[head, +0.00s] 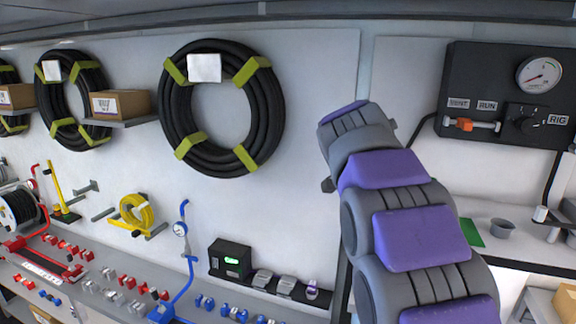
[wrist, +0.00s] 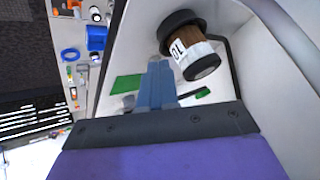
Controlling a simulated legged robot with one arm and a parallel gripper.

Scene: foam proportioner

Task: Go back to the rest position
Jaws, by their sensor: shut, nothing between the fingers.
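My gripper (wrist: 158,70) shows in the wrist view as two blue-grey fingers pressed together, shut and empty. In the head view my purple and grey arm reaches up through the right half, and the fingers are hidden. The black proportioner panel (head: 480,90) is on the wall at the upper right of the head view, right of my arm and apart from it in the picture. It carries a round gauge (head: 539,74), an orange-handled valve (head: 464,125), a dark knob and labels reading RUN and RIG.
A brown and black cylinder with a white label (wrist: 192,60) is close to the fingers in the wrist view; contact cannot be told. A black hose coil (head: 180,125) hangs left of my arm. The workbench holds a grey cup (head: 502,228) and several fittings. Open wall lies between coil and arm.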

